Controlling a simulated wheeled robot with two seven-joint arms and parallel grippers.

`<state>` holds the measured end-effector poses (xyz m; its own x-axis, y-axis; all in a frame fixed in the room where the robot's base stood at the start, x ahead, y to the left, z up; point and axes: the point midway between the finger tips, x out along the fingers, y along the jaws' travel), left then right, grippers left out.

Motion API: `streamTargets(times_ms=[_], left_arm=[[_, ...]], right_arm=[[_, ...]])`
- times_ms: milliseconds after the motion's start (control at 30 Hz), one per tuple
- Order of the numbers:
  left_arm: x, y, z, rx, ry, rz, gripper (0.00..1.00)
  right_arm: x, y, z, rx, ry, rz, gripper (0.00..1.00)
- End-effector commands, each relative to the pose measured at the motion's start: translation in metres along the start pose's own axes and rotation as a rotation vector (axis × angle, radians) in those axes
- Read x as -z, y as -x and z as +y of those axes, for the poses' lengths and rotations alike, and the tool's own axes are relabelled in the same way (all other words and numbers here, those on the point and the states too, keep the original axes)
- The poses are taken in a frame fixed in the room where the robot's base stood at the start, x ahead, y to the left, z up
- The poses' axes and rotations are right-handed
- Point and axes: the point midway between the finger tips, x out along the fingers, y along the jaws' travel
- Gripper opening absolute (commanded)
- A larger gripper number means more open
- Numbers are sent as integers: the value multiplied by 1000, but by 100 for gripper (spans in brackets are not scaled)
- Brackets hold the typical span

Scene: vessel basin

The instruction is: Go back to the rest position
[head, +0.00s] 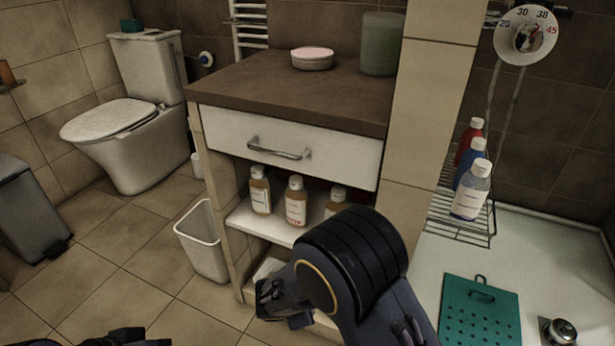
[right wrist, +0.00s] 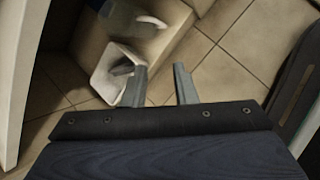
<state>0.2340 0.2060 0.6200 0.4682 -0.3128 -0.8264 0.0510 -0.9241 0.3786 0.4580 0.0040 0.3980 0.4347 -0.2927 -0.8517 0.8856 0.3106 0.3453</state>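My right arm comes up from the bottom of the head view, in front of the cabinet's lower shelf. My right gripper (head: 284,303) points left and down there. In the right wrist view my right gripper (right wrist: 160,88) has its two fingers apart, with nothing between them but floor tiles. At the bottom left edge of the head view a dark piece of my left arm shows; its fingers cannot be made out.
The cabinet (head: 290,83) has a shut drawer (head: 290,140) and a shelf with several bottles (head: 296,200). A white bin (head: 203,243) stands beside it. A toilet (head: 140,120) and grey bin (head: 30,210) are left. A shower tray (head: 560,250) is right. Floor at left is clear.

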Motion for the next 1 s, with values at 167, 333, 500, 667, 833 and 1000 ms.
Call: streamTargets(times_ms=[167,333,500,667,833,1000], left_arm=[[0,0,0,0,0,0,52],[0,0,0,0,0,0,52],[0,0,0,0,0,0,52],[0,0,0,0,0,0,52],[0,0,0,0,0,0,52],[0,0,0,0,0,0,52]], right_arm=[[-88,44,-7,143,-453,94,25],[-159,86,-36,267,-856,186,25],[-211,130,-77,365,-1232,285,25],[-238,168,-119,426,-1545,383,25],[-246,195,-151,454,-1771,465,25],[-246,212,-171,460,-1925,528,25]])
